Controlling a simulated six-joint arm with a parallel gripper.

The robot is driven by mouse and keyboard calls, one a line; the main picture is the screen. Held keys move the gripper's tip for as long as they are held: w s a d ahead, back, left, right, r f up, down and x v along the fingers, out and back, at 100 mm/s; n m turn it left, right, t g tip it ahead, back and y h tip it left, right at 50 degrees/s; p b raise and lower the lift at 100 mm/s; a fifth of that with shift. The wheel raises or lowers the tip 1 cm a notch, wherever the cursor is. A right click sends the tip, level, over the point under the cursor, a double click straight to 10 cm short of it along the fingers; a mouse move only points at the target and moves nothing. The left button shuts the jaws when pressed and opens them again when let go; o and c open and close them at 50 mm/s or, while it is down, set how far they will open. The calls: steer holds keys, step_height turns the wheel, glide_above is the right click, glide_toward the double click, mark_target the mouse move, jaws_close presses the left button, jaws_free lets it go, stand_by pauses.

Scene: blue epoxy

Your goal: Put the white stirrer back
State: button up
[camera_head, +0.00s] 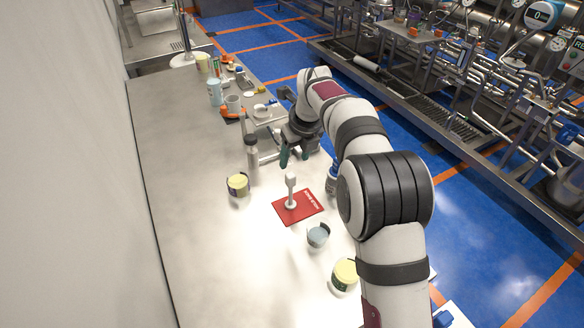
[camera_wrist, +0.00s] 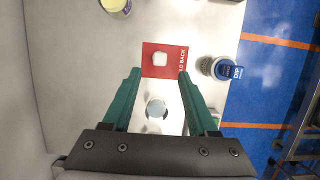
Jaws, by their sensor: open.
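A white stirrer-like piece (camera_head: 291,192) stands upright on a red card (camera_head: 310,208), with a blocky top and a round foot. In the wrist view its pale top (camera_wrist: 160,57) shows on the red card (camera_wrist: 150,72), just beyond the fingertips. My gripper (camera_head: 293,157) has green fingers spread apart with nothing between them. In the head view it appears above and behind the white piece, apart from it. In the wrist view the fingers (camera_wrist: 158,74) point toward the card from either side.
A grey bottle (camera_head: 252,165) and a yellow-topped tub (camera_head: 237,185) stand left of the card. A blue-grey cup (camera_head: 318,236) and another tub (camera_head: 345,273) stand in front. A blue-capped bottle (camera_wrist: 222,68) is near the right edge.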

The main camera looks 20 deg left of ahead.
steer(key=s+d+r+n, duration=0.8)
steer(key=s+d+r, duration=0.2)
steer(key=s+d, duration=0.3)
steer(key=s+d+f+n+g, duration=0.1)
steer(key=s+d+f+n, duration=0.1)
steer(key=s, duration=0.6)
steer(key=s+d+f+n, duration=0.2)
steer(key=s+d+n, duration=0.2)
steer(key=s+n, duration=0.3)
steer(key=s+d+f+n+g, duration=0.1)
steer(key=s+d+f+n, duration=0.2)
steer(key=s, duration=0.7)
steer(key=shift+n+g+h, duration=0.3)
steer(key=shift+n, duration=0.4)
